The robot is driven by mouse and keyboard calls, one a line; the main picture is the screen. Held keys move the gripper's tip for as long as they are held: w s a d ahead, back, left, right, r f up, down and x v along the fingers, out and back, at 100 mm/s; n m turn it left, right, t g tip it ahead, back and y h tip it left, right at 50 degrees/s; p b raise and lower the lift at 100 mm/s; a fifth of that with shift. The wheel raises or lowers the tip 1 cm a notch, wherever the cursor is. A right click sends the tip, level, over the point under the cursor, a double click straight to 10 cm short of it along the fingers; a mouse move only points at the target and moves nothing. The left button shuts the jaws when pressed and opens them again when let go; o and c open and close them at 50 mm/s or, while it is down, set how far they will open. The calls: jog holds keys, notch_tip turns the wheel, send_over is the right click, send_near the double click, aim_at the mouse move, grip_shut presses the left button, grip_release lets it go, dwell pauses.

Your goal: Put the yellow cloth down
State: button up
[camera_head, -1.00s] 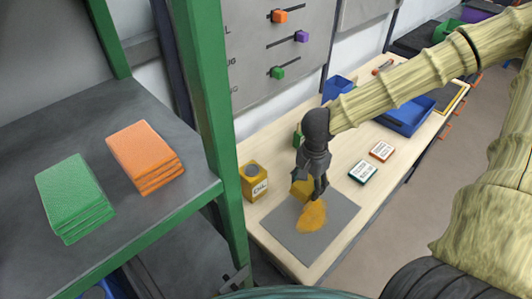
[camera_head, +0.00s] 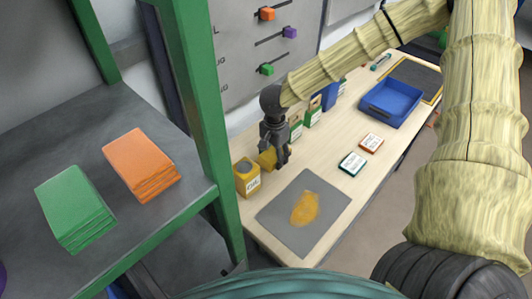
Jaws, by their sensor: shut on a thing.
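My gripper (camera_head: 276,164) points down over the wooden table, shut on the yellow cloth (camera_head: 266,159). The cloth shows as a small yellow patch at the left of the fingers, partly hidden by them. It is just behind and to the right of the yellow oil container (camera_head: 247,180). I cannot tell whether the cloth touches the table or the container.
A grey mat (camera_head: 275,213) with an orange-yellow patch (camera_head: 305,208) lies in front. Green-and-tan containers (camera_head: 312,113) stand behind my gripper. Two small labelled boxes (camera_head: 351,163) and a blue tray (camera_head: 391,104) are at right. A green-framed shelf holds green and orange cloth stacks (camera_head: 75,200).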

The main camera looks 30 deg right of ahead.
aim_at(266, 154)
jog(key=shift+w+a+f+p, duration=0.1)
jog(key=shift+w+a+p, duration=0.15)
jog(key=shift+w, duration=0.7)
jog(key=shift+w+a+p, duration=0.15)
jog(key=shift+w+p, duration=0.1)
jog(key=shift+w, duration=0.65)
jog(key=shift+w+f+p, duration=0.15)
jog(key=shift+f+p, duration=0.6)
jog(key=shift+f, duration=1.05)
jog(key=shift+s+f, duration=0.2)
jog(key=shift+f, duration=0.25)
jog(key=o, duration=1.2)
jog(key=shift+f, duration=0.1)
jog(key=shift+c, duration=0.2)
jog(key=shift+w+f, duration=0.1)
jog(key=shift+w, duration=0.05)
jog(key=shift+r, duration=0.2)
jog(key=shift+w+r, duration=0.1)
jog(key=shift+r, duration=0.5)
notch_tip(266, 154, up, 12)
jog(key=b, duration=0.2)
jog(key=shift+f+b, duration=0.2)
jog(key=shift+b, duration=0.1)
